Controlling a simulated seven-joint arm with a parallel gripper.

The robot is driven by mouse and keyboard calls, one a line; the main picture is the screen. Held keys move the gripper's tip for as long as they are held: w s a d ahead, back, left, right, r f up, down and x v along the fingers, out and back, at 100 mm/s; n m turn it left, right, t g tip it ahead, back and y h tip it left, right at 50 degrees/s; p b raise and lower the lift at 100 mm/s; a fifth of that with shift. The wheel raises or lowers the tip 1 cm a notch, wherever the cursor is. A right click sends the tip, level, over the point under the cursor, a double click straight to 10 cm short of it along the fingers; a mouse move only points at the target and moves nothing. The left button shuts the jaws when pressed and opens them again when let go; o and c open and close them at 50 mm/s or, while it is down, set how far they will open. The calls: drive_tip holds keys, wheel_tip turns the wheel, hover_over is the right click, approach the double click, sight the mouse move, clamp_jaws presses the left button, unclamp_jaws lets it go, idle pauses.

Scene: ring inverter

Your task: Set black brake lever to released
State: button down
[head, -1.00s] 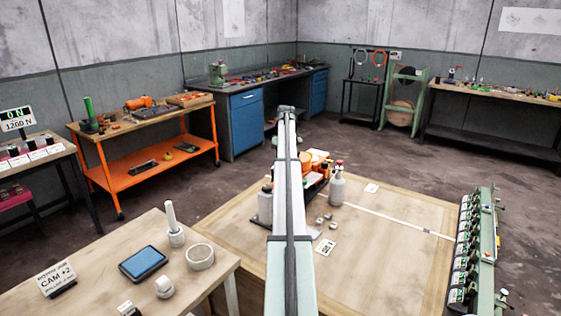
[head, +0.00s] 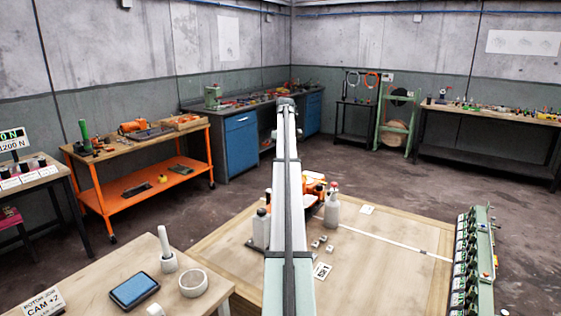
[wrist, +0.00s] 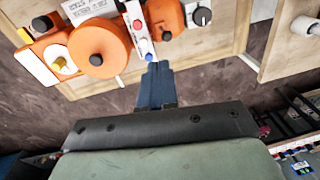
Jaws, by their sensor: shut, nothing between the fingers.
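My gripper (wrist: 158,68) is shut and empty in the wrist view, its dark blue fingers together. The tips show just below an orange and white machine (wrist: 110,35); I cannot tell if they touch it. The machine has a black knob on an orange disc (wrist: 96,59), a black part at the left (wrist: 42,23), a red button (wrist: 138,25) and a black dial (wrist: 203,16). I cannot tell which black part is the brake lever. In the head view my arm hides the gripper and most of the machine (head: 312,186).
The machine stands on a wooden table (head: 390,270) with a white bottle (head: 332,208) and small grey blocks (head: 322,244) beside it. A green rack (head: 478,262) lines the right edge. A nearer table (head: 90,285) holds a blue tablet (head: 134,290). Open floor lies behind.

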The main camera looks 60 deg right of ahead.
idle(0.3)
drive_tip(key=s+d+f+m, duration=0.1)
drive_tip(key=s+d+f, duration=0.15)
drive_tip(key=s, duration=0.25)
drive_tip(key=s+d+f+y, duration=0.1)
drive_tip(key=s+d+f, duration=0.1)
drive_tip(key=s+f, duration=0.25)
drive_tip(key=s+d+f+m, duration=0.1)
drive_tip(key=s+d+f, duration=0.2)
drive_tip(key=s, duration=0.3)
drive_tip(key=s+a+f+m+t+y, duration=0.15)
drive_tip(key=s+f+t, duration=0.35)
drive_tip(key=f, duration=0.5)
drive_tip(key=w+r+m+t+y, duration=0.1)
drive_tip(key=w+r+m+t, duration=0.4)
drive_tip(key=w+r+t, duration=0.2)
drive_tip(key=r+t, duration=0.1)
drive_tip(key=t, duration=0.1)
drive_tip(key=shift+w+r+t, duration=0.3)
drive_tip(key=shift+r+t, duration=0.1)
